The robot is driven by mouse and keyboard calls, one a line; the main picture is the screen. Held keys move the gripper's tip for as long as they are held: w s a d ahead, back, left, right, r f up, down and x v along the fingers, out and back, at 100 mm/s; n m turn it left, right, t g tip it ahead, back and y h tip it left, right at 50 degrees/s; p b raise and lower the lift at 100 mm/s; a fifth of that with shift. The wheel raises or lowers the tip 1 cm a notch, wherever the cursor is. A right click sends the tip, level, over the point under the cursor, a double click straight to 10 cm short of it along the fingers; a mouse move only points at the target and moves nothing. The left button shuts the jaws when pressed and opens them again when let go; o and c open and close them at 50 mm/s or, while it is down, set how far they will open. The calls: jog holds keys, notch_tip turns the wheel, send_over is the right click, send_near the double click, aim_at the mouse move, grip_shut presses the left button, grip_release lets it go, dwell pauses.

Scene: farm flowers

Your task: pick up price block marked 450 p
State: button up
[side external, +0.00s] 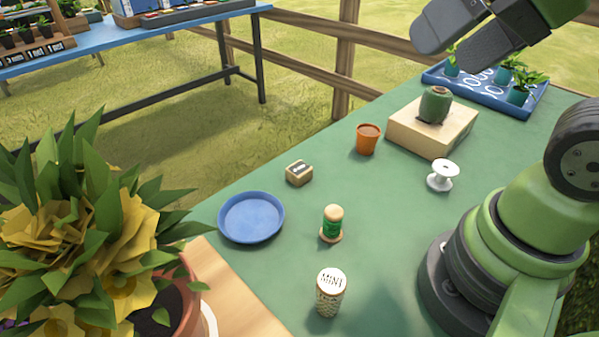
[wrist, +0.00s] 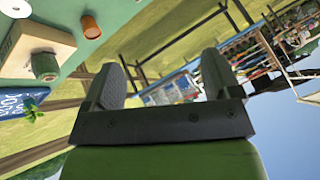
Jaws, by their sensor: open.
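A small tan block (side external: 299,173) with a dark and pale marking on top sits on the green table in the side external view, beyond the blue plate. I cannot read its marking, and no 450 p is legible. My gripper (side external: 447,54) is high above the table's far right part, well apart from the block. In the wrist view my gripper (wrist: 160,75) is open with nothing between its fingers. The block does not show in the wrist view.
Near the block are a blue plate (side external: 251,217), an orange pot (side external: 367,139), a cork-topped green bottle (side external: 332,224) and a mint shaker (side external: 330,296). A wooden box (side external: 448,142) bears a green jar (side external: 434,105). A white spool (side external: 442,176) and plant tray (side external: 537,103) stand rightward.

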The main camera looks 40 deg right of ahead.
jog(key=n+g+h, duration=0.2)
jog(key=n+g, duration=0.2)
jog(key=g, duration=0.3)
send_over(296, 166)
jog(key=f, duration=2.4)
jog(key=shift+s+a+f, duration=0.15)
jog(key=shift+a+f, duration=0.1)
jog(key=shift+a, duration=0.05)
jog(key=f, duration=0.6)
jog(key=shift+d+f, duration=0.2)
jog(key=shift+d, duration=0.1)
jog(key=c, duration=1)
